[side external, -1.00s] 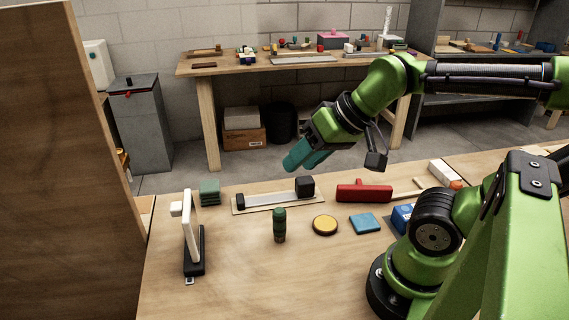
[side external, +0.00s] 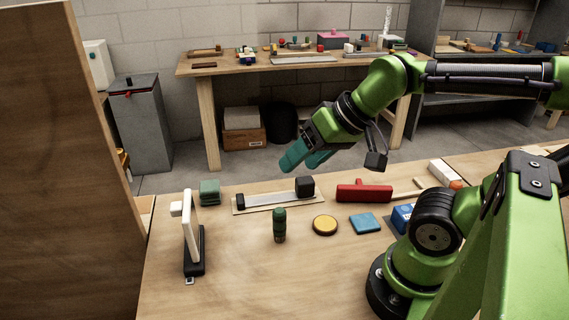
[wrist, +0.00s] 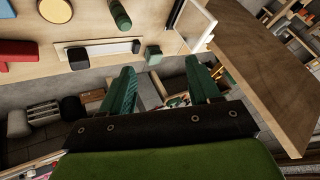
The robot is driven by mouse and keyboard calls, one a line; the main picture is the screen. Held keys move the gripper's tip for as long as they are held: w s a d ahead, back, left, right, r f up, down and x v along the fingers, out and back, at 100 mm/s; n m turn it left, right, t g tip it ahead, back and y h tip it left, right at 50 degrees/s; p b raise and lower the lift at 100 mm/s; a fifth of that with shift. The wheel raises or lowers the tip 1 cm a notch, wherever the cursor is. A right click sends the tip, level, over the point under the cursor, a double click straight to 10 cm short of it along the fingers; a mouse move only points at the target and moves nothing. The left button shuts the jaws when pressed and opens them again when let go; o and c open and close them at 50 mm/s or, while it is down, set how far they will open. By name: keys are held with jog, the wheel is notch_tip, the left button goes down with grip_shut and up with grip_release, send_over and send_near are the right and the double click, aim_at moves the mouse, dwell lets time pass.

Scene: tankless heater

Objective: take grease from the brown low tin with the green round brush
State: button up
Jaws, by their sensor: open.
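A dark green round upright piece (side external: 279,225), which looks like the green round brush, stands on the bench; its bristles cannot be made out. It also shows at the top of the wrist view (wrist: 120,14). To its right is a low round tin with a dark rim and a yellow top (side external: 325,225), also at the upper left of the wrist view (wrist: 55,9). No brown tin is clearly seen otherwise. My gripper (side external: 298,165) is open and empty, its teal fingers (wrist: 160,65) spread, high above the bench's far side, apart from both things.
A pale strip with dark blocks (side external: 270,202) lies behind the brush. A red block tool (side external: 363,193) and a blue pad (side external: 364,223) lie to the right. A white upright piece on a black base (side external: 194,250) stands left, near a green block (side external: 209,192). The front bench is clear.

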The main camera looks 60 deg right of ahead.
jog(key=n+g+h, duration=0.2)
jog(key=n+g, duration=0.5)
jog(key=n, duration=0.3)
send_near(280, 208)
notch_tip(280, 208, down, 10)
jog(key=shift+w, duration=0.1)
jog(key=shift+a+f, duration=0.2)
jog(key=shift+f, duration=1.1)
jog(key=shift+a+f, duration=0.15)
jog(key=shift+f, duration=1.15)
jog(key=c, duration=1.1)
jog(key=shift+r, duration=0.1)
jog(key=shift+c, duration=0.2)
